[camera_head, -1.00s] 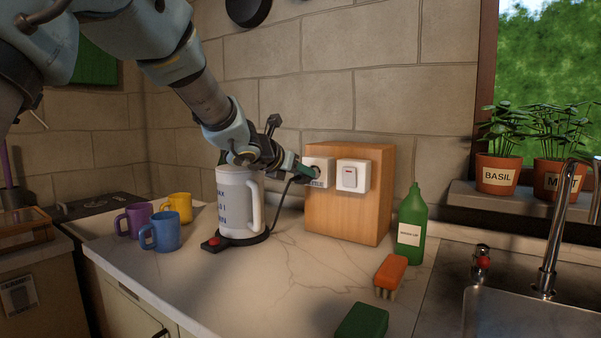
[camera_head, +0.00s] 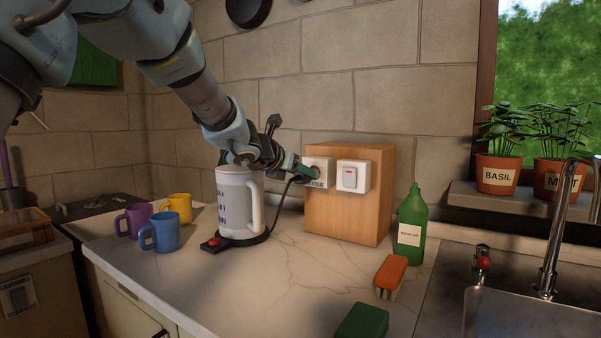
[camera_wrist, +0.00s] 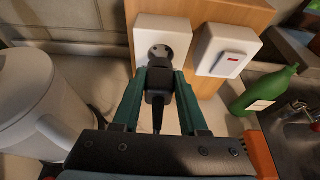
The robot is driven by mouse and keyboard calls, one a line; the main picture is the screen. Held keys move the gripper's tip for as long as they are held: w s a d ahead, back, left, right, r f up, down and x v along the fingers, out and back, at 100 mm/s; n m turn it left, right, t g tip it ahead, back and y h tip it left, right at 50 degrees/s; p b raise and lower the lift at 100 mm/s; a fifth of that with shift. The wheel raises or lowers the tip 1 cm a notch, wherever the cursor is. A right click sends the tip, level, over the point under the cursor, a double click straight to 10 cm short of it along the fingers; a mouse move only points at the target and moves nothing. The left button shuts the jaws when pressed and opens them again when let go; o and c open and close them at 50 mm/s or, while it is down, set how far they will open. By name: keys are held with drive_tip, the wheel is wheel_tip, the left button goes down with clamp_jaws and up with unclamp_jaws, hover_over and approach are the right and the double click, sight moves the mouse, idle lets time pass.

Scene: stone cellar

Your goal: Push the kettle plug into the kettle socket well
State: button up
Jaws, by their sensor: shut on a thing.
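The black kettle plug (camera_wrist: 159,82) is held between the green fingers of my gripper (camera_wrist: 160,75) in the wrist view, its cord running back toward the camera. The white kettle socket (camera_wrist: 163,29) is right ahead of the plug, and its round face shows above the plug. In the head view the socket (camera_head: 318,172) is on the wooden block, and my gripper (camera_head: 308,173) is right at its front. Whether the plug's pins are in the socket cannot be told. The white kettle (camera_head: 237,205) stands on its black base below my arm.
A white switch (camera_head: 353,176) sits right of the socket on the wooden block (camera_head: 345,215). Several mugs (camera_head: 160,231) stand left. The front counter middle is clear.

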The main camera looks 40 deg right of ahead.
drive_tip(key=shift+w+d+p, duration=0.25)
drive_tip(key=shift+d, duration=0.65)
drive_tip(key=shift+w+d+p, duration=0.2)
drive_tip(key=shift+d+p, duration=0.05)
drive_tip(key=shift+d, duration=0.6)
drive_tip(key=o, duration=0.4)
drive_tip(key=shift+c, duration=0.2)
drive_tip(key=shift+s+a+b, duration=0.1)
drive_tip(key=shift+a+b, duration=0.35)
idle(0.6)
drive_tip(key=c, duration=0.4)
drive_tip(key=shift+c, duration=0.2)
drive_tip(key=shift+d, duration=0.3)
idle(0.6)
